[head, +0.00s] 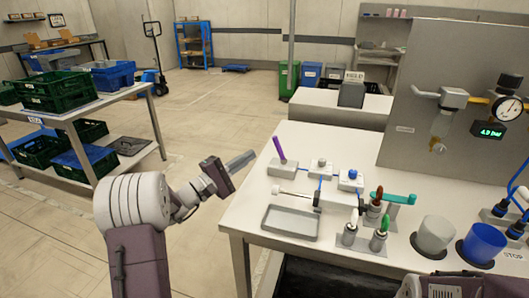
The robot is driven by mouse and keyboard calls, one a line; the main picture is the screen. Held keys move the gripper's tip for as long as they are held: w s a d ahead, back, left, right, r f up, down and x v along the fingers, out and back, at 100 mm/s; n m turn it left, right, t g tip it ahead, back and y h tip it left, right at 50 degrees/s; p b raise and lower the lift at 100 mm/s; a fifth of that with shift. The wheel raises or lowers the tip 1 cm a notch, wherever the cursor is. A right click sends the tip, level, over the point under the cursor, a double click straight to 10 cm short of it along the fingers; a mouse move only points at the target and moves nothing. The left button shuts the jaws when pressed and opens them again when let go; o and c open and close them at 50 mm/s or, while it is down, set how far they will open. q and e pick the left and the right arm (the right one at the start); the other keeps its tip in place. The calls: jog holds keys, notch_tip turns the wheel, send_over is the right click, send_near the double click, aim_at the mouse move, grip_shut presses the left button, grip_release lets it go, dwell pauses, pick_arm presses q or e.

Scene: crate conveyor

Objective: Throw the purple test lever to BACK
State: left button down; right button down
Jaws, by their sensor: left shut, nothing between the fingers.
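The purple test lever (279,150) sticks up from a small grey block (284,170) at the far left part of the white workbench. Its upper end leans a little to the left in the head view. My left gripper (250,156) is shut and empty, with its fingers pointing right. In the picture it is left of the lever, with a gap between its tips and the lever. My right gripper does not show.
Blue-knobbed valves (350,176), a grey tray (290,222) and red and green capped fittings (375,206) stand on the workbench (262,206). A grey cup (435,236) and a blue cup (482,243) are at right. A gauge panel (410,120) rises behind.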

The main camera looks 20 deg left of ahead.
aim_at(278, 144)
pick_arm(q)
jog(key=d, duration=0.1)
jog(key=w+d+r, duration=0.1)
jog(key=d, duration=0.1)
jog(key=w+d+r, duration=0.1)
jog(key=shift+w+d, duration=0.15)
jog(key=shift+d, duration=0.25)
jog(key=shift+d+r+m+g+b, duration=0.25)
jog(key=shift+m+g+b, duration=0.2)
jog(key=shift+m, duration=0.15)
jog(key=shift+d+r+m, duration=0.1)
jog(key=shift+r+m, duration=0.05)
jog(key=shift+m, duration=0.25)
jog(key=m+g+b, duration=0.1)
jog(key=d+r+m+y+b, duration=0.1)
jog(key=shift+d+m+g, duration=0.3)
jog(key=shift+g, duration=0.05)
jog(key=shift+d+r+m+g+y, duration=0.25)
jog(key=shift+d+m+g+y, duration=0.15)
jog(key=shift+d+m, duration=0.3)
jog(key=shift+d+r+m+g+y+b, duration=0.1)
jog(key=shift+d+m+g+y+b, duration=0.25)
jog(key=shift+m, duration=0.45)
jog(key=shift+d+y, duration=0.1)
jog(key=shift+y, duration=0.15)
